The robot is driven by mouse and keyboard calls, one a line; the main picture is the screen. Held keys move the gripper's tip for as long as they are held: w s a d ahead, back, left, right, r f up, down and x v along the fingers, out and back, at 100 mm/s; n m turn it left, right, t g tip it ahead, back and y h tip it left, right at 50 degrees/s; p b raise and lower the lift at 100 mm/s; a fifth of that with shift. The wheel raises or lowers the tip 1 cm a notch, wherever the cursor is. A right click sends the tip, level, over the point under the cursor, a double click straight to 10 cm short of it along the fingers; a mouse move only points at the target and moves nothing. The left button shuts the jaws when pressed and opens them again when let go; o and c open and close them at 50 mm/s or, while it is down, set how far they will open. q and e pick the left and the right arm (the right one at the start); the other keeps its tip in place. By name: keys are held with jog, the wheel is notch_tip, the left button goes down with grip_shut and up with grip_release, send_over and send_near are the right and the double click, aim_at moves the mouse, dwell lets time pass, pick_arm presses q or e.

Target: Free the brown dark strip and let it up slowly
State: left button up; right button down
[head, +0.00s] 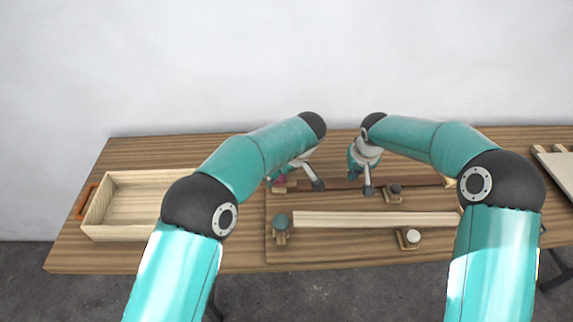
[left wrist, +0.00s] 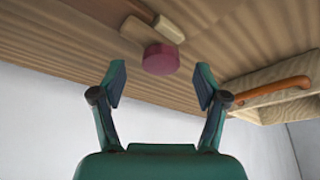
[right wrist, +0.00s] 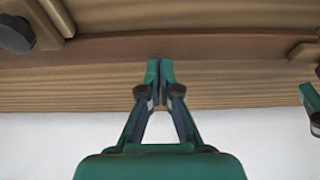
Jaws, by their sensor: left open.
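The brown dark strip (head: 337,184) lies along the back of the bench board. It also spans the right wrist view (right wrist: 230,47). A clamp with a maroon knob (head: 280,181) is at its left end; a clamp with a dark knob (head: 395,189) is right of its middle. My left gripper (left wrist: 160,88) is open and empty, with the maroon knob (left wrist: 161,59) beyond and between its fingertips. My right gripper (right wrist: 160,68) is shut, its tips at the strip's edge between the two clamps. Whether they touch it I cannot tell.
A pale strip (head: 375,219) lies in front, with a teal knob (head: 281,221) and a white knob (head: 413,236) beside it. An open wooden box (head: 110,232) stands at the left. A pale board (head: 558,165) is at the far right. My two grippers are close together.

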aim_at(281, 177)
pick_arm(q)
jog(key=shift+x, duration=1.5)
jog(key=c, duration=1.2)
pick_arm(e)
jog(key=shift+f, duration=0.15)
pick_arm(q)
jog(key=shift+d, duration=0.1)
pick_arm(e)
jog(key=shift+a+f, duration=0.1)
jog(key=shift+f, duration=0.5)
jog(key=shift+f, duration=0.15)
